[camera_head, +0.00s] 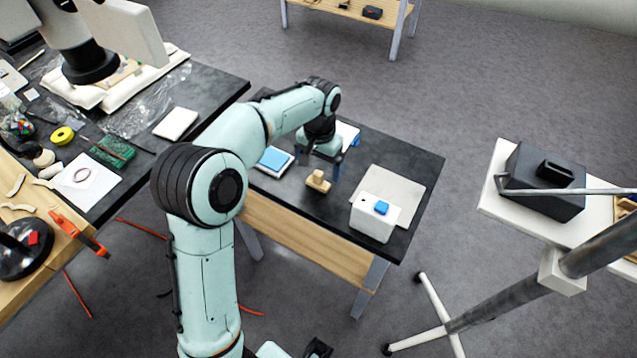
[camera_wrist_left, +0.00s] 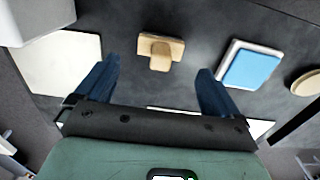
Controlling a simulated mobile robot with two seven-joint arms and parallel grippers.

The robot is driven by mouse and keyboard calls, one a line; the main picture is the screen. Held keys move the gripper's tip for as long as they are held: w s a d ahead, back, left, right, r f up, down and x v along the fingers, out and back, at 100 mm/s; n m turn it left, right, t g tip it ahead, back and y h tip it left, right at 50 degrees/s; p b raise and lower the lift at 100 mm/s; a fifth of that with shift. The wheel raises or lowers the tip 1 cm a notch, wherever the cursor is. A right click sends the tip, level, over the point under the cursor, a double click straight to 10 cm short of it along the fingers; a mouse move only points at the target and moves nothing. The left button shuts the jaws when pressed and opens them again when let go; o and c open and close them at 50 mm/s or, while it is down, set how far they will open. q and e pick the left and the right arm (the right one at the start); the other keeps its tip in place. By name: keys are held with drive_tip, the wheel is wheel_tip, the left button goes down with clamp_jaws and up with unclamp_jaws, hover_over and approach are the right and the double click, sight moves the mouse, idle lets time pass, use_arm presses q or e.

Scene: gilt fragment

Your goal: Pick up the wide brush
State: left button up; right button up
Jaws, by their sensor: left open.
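A light wooden piece with a wide flat head and a short stubby handle, which looks like the wide brush (camera_head: 318,181), lies on the dark tabletop (camera_head: 395,152) of the middle table. The left wrist view shows the brush (camera_wrist_left: 160,50) between and just beyond the two finger tips, with nothing in the grip. My left gripper (camera_head: 323,164) points down over the table, close to the brush. In the wrist view the left gripper (camera_wrist_left: 157,68) has its blue fingers wide apart. I do not see my right gripper.
A blue-topped white pad (camera_head: 274,160) lies left of the brush. A white box with a blue piece (camera_head: 373,218) and a pale flat sheet (camera_head: 405,187) are to the right. A tan rounded piece (camera_wrist_left: 307,82) shows at the wrist view's right edge. A cluttered bench is at left.

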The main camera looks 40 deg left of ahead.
sight(318, 173)
use_arm(q)
drive_tip(key=f, duration=0.2)
drive_tip(key=s+f, duration=0.1)
drive_tip(key=f, duration=0.1)
drive_tip(key=shift+d+f+b, duration=0.1)
drive_tip(key=shift+f+b, duration=0.15)
drive_tip(key=shift+b, duration=0.05)
drive_tip(key=shift+w+f, duration=0.15)
drive_tip(key=shift+f, duration=0.2)
use_arm(e)
drive_tip(key=shift+s+f, duration=0.1)
drive_tip(key=shift+f, duration=0.2)
use_arm(q)
drive_tip(key=shift+c, duration=0.4)
drive_tip(key=c, duration=1.1)
drive_tip(key=shift+o, duration=0.2)
drive_tip(key=shift+r, duration=0.15)
wheel_tip(318, 173, up, 20)
drive_tip(key=p, duration=0.3)
drive_tip(key=shift+p, duration=0.35)
use_arm(e)
drive_tip(key=r, duration=0.1)
drive_tip(key=w+r, duration=0.1)
drive_tip(key=r, duration=0.1)
drive_tip(key=w+r, duration=0.1)
drive_tip(key=shift+r, duration=0.15)
